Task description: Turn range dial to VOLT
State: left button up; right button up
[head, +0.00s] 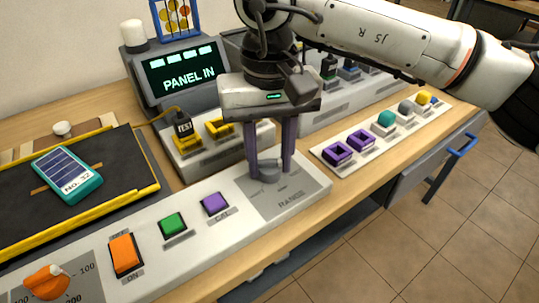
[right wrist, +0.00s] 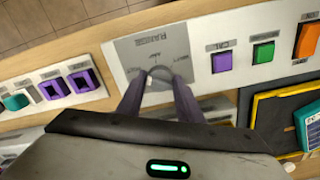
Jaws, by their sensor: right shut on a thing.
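The range dial (head: 268,172) is a small grey round knob on a grey plate (head: 305,187) marked RANGE, at the right end of the long white control panel. My right gripper (head: 269,170) comes down from above with its purple fingers shut on the dial. In the right wrist view the dial (right wrist: 160,75) sits between the two fingertips (right wrist: 158,82). Small labels show around the dial on the plate, but they are too small to read surely. The dial's pointer direction is hard to tell. My left gripper is not in view.
The panel also bears a purple CAL button (head: 215,203), a green button (head: 173,224), an orange switch (head: 125,254) and an orange knob (head: 46,283). A teal block (head: 67,174) lies on a black mat (head: 112,160) at left.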

aim_at(270, 160)
jog(key=shift+r, duration=0.15)
jog(key=o, duration=1)
notch_tip(270, 160, up, 9)
jog(key=shift+p, duration=0.4)
jog(key=shift+r, duration=0.6)
